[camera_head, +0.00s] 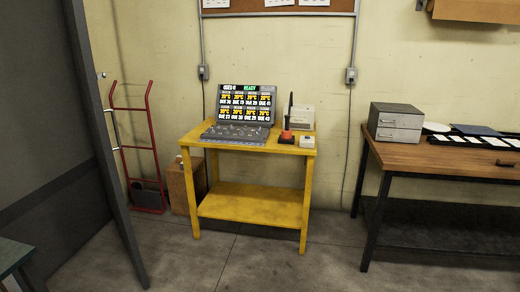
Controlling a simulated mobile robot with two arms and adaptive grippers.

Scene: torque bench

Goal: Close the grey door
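The grey door (38,120) stands at the left of the head view, a tall dark grey panel with a lower darker band. Its near edge (108,150) runs down to the floor, slightly slanted in the picture. A pale vertical bar that looks like a pull handle (113,130) shows just beyond that edge, with a small light fitting (101,75) above it. The door looks open, but its hinges and frame are out of view. Neither of my grippers shows in the head view.
A yellow bench (252,200) with a screen (246,104) stands against the back wall. A red hand truck (137,150) and a brown box (186,188) stand left of it. A wooden table (440,157) is at right. A dark greenish surface (12,255) is at lower left. Middle floor is clear.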

